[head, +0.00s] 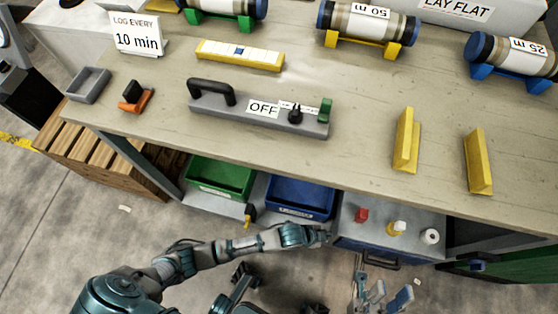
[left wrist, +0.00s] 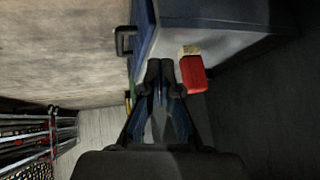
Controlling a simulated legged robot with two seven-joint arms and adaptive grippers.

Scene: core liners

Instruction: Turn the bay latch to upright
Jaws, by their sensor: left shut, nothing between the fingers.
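I cannot tell for certain which part is the bay latch. A small yellow piece (head: 248,215) sits by the shelf edge between the green and blue bins. A red block (head: 361,214) stands on the grey unit under the bench; a red block (left wrist: 193,75) also shows in the left wrist view, just right of the fingers. My left gripper (head: 327,236) is shut and empty beside the grey unit's left end. Its fingertips (left wrist: 163,68) are close to the unit; contact is unclear. My right gripper (head: 390,294) is low at the bottom, its fingers apart and empty.
The green bin (head: 220,177) and blue bin (head: 300,197) sit under the bench (head: 350,145). A dark handle (head: 380,260) sticks out from the grey unit's front. A grey bar marked OFF (head: 225,114) and yellow brackets (head: 406,142) are on the bench top.

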